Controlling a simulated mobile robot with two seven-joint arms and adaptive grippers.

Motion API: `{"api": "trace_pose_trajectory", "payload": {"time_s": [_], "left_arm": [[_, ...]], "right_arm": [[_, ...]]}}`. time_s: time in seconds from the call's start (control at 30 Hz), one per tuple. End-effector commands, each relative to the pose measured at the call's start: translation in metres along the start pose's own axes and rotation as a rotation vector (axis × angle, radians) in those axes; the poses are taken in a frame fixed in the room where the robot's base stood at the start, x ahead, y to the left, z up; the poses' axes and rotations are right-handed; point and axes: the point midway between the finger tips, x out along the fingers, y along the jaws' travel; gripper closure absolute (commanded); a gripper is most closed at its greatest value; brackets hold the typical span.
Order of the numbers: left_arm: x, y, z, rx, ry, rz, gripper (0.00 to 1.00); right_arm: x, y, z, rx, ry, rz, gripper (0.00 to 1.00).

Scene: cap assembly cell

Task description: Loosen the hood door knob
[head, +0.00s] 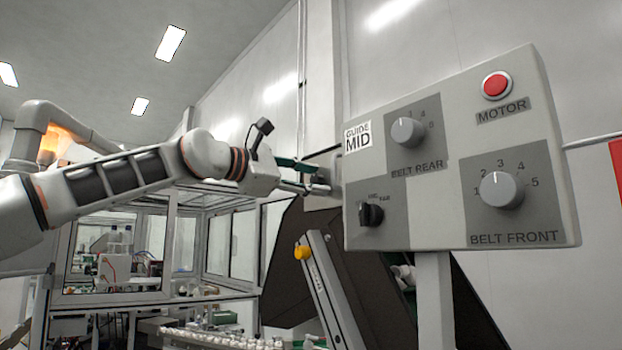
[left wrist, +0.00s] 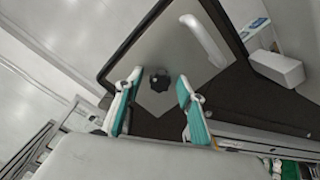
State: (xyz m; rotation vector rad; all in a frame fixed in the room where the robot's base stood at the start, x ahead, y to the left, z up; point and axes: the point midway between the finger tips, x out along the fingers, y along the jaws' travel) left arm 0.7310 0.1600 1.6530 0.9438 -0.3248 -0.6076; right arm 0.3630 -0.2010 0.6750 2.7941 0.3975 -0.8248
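The hood door knob is a small black lobed knob (left wrist: 159,82) on a grey panel in the left wrist view. My left gripper (left wrist: 157,97) is open, with one teal-padded finger on each side of the knob in the picture. The fingers look apart from the knob; how far off it is I cannot tell. In the head view my left gripper (head: 310,178) reaches in from the left, beside the control panel's left edge. The knob is hidden in the head view. My right gripper is in neither view.
A control panel (head: 460,150) on a post stands close at the right, with a red motor button (head: 496,85) and dials. A white handle (left wrist: 203,40) is on the door near the knob. A glazed machine enclosure (head: 225,240) stands at the left, above a row of small white parts (head: 215,339).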

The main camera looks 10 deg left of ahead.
Motion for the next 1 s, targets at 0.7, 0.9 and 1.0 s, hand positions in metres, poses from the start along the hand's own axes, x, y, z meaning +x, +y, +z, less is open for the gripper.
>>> {"api": "trace_pose_trajectory", "payload": {"time_s": [0.7, 0.9, 1.0], "left_arm": [[0.0, -0.001, -0.001, -0.14, -0.001, 0.001, 0.99], [0.0, -0.001, -0.002, -0.31, 0.0, 0.001, 0.99], [0.0, -0.001, -0.002, -0.406, 0.0, 0.001, 0.99]], "right_arm": [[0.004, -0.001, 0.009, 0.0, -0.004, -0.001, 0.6], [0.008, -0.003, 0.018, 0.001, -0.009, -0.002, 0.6], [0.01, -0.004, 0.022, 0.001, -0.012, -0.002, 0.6]]}}
